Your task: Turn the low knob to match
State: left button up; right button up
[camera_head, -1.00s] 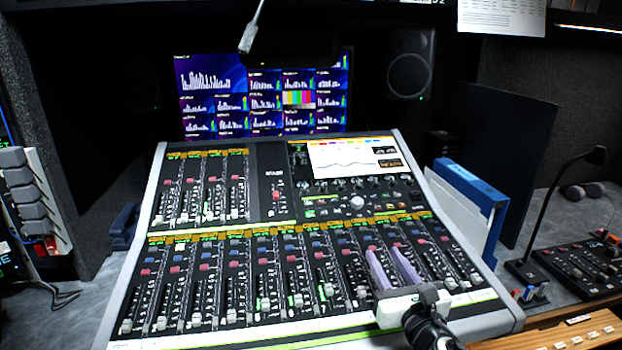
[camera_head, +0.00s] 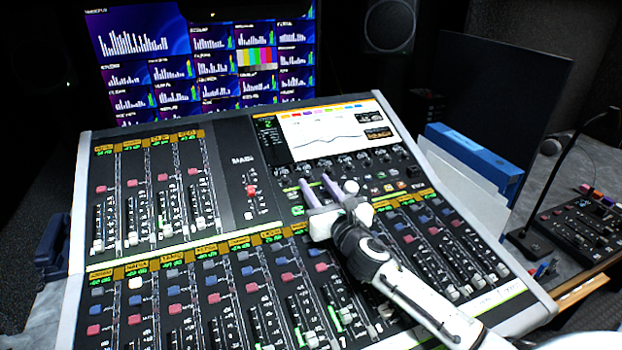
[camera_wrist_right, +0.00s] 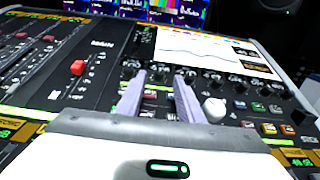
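A row of small dark knobs (camera_head: 345,162) runs below the mixing console's screen (camera_head: 330,132); it also shows in the wrist view (camera_wrist_right: 212,82). I cannot read which one is the low knob. The screen shows a dark curve on white. My right gripper (camera_head: 317,182) is over the console just below the left part of the knob row. In the wrist view its two pale purple fingers (camera_wrist_right: 159,82) stand apart with nothing between them. A larger white knob (camera_wrist_right: 214,109) is right of the fingers; in the head view it is partly beside my gripper (camera_head: 351,187). My left gripper is out of view.
Faders and coloured buttons cover the console (camera_head: 225,185) around and below my right arm. A red fader cap (camera_wrist_right: 77,68) is to the left. A blue binder (camera_head: 475,158) stands right of the console. A gooseneck microphone (camera_head: 560,175) and small panel (camera_head: 585,225) are farther right.

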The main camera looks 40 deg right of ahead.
aim_at(309, 174)
jog(key=x, duration=0.3)
jog(key=shift+w, duration=0.2)
grip_shut()
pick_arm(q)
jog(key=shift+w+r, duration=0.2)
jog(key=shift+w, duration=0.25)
pick_arm(e)
jog(key=shift+d+n+y, duration=0.1)
jog(key=shift+n+y, duration=0.2)
